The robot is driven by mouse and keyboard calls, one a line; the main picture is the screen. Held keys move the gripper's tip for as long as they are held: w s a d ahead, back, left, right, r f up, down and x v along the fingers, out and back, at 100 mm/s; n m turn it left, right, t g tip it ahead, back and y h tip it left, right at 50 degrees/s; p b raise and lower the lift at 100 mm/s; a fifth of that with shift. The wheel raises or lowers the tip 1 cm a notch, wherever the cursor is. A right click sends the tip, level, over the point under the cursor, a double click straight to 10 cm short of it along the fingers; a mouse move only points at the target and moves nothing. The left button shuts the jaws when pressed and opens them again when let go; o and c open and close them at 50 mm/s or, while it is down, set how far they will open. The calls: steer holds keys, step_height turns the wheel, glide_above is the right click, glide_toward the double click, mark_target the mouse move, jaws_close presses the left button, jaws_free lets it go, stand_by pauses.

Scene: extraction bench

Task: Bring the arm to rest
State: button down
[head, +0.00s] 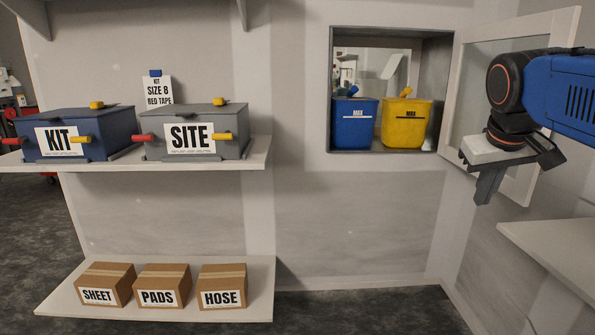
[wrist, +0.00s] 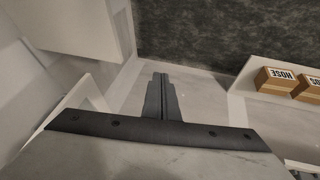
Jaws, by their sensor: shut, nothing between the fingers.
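My gripper (head: 486,187) hangs from my blue arm at the right of the head view, in front of the open hatch door. Its fingers point down and are together with nothing between them. In the wrist view the shut fingers (wrist: 160,95) point toward the floor and lower wall. The gripper is in the air and holds nothing.
An open hatch door (head: 560,30) stands behind my arm. The hatch holds a blue bin (head: 355,130) and a yellow bin (head: 405,130). Shelves at left carry a KIT box (head: 100,125), a SITE box (head: 233,150) and cartons (head: 222,283). A pale counter (head: 560,250) is at lower right.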

steer(key=s+a+f+y, duration=0.1)
steer(key=s+a+f, duration=0.3)
steer(key=s+f, duration=0.4)
steer(key=s+a+f+y, duration=0.1)
steer(key=s+a+f, duration=0.4)
steer(key=f, duration=1)
steer(key=s, duration=0.3)
steer(key=shift+f+y, duration=0.2)
steer(key=shift+y, duration=0.1)
